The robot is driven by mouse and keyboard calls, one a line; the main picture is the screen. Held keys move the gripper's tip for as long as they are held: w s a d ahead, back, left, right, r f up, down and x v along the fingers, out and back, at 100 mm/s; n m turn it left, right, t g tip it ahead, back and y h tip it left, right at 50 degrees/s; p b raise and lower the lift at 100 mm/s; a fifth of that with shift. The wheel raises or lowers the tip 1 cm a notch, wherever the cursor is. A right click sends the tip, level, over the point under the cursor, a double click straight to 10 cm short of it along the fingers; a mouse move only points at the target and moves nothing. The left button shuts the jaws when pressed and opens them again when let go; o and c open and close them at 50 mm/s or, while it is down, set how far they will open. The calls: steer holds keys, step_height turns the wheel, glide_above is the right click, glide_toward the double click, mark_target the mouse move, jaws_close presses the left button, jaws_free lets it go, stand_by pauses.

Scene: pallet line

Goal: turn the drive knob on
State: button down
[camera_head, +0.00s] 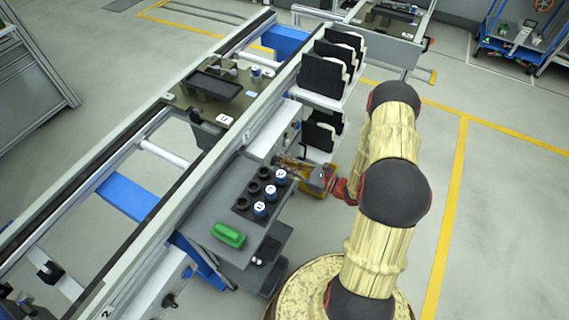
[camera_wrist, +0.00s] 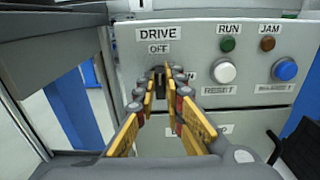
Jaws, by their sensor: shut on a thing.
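The drive knob (camera_wrist: 158,73) is a small dark knob on a grey control panel (camera_wrist: 240,42) in the wrist view. It sits under the labels DRIVE and OFF, and a partly covered label ending in N is to its right. The knob looks upright, under OFF, but the fingers hide most of it. My gripper (camera_wrist: 158,84) has its yellow and grey fingers on both sides of the knob, shut on it. In the head view my gripper (camera_head: 284,161) is at the side of the conveyor, and the knob is hidden there.
In the head view a grey shelf (camera_head: 205,206) holds a green object (camera_head: 229,235) and several blue-and-white cylinders.

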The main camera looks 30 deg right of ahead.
steer(key=shift+m+p, duration=0.3)
steer(key=m+p, duration=0.1)
steer(key=m, duration=0.1)
steer(key=m+p, duration=0.3)
steer(key=m, duration=0.2)
steer(key=shift+w+d, duration=0.2)
steer(key=shift+d, duration=0.1)
steer(key=shift+w+d+f+m+p, duration=0.15)
steer(key=shift+m+p, duration=0.45)
steer(key=shift+m, duration=1.1)
steer(key=shift+s+a+f+m+p, duration=0.15)
steer(key=shift+m+p, duration=0.4)
steer(key=shift+m, duration=1.15)
steer(key=shift+w+d+f+m+p, duration=0.15)
steer(key=shift+m+p, duration=0.45)
steer(key=shift+m, duration=1.1)
steer(key=shift+f, duration=0.1)
steer(key=c, duration=1.9)
jaws_free()
